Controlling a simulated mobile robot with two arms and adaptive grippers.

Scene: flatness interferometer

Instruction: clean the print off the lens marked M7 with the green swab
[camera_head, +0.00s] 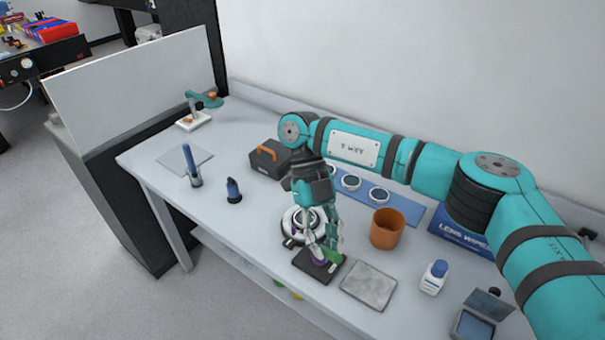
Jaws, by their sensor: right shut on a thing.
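My right gripper (326,240) points down over a small black block (310,267) near the table's front edge. It is shut on a thin thing, mostly hidden by the fingers, with green (331,258) showing at the fingertips; it looks like the green swab. A purple tip shows beside it at the block. Whether the swab touches the block, I cannot tell. Round lenses (351,183) and (379,195) lie on a blue mat (412,211) behind the gripper, another partly hidden by my arm. No M7 mark or print is readable. My left gripper is out of view.
A white round device (291,224) stands just behind the block. An orange cup (386,230), grey plate (368,286), blue-capped bottle (433,277) and open case (481,316) lie to the right. A dark box (268,160) stands behind.

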